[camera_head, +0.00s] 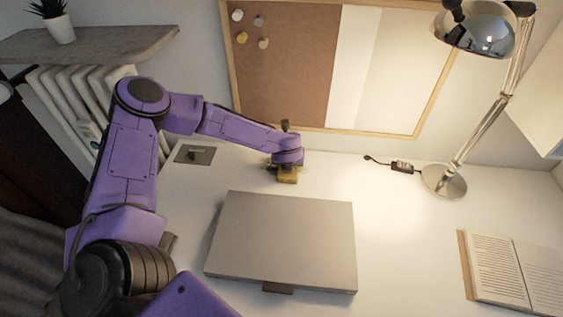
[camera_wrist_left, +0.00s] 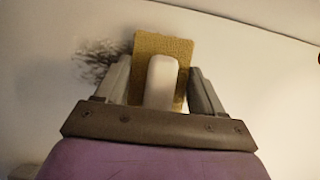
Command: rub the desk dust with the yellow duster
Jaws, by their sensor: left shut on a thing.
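My left gripper (camera_wrist_left: 160,88) is shut on the pale handle of the yellow duster (camera_wrist_left: 165,46). In the head view the duster (camera_head: 287,175) is at the back of the white desk, behind the laptop, below the left gripper (camera_head: 285,166). In the left wrist view the dust (camera_wrist_left: 97,60) is a dark, speckled smudge on the desk, just left of the duster and partly hidden by the gripper finger. Whether the duster touches the desk is hard to tell. My right gripper is not in view.
A closed grey laptop (camera_head: 283,240) lies in front of the duster. A desk lamp (camera_head: 444,182) and an open book (camera_head: 510,272) are to the right. A corkboard (camera_head: 287,80) is on the wall behind. The desk between duster and lamp is mostly clear.

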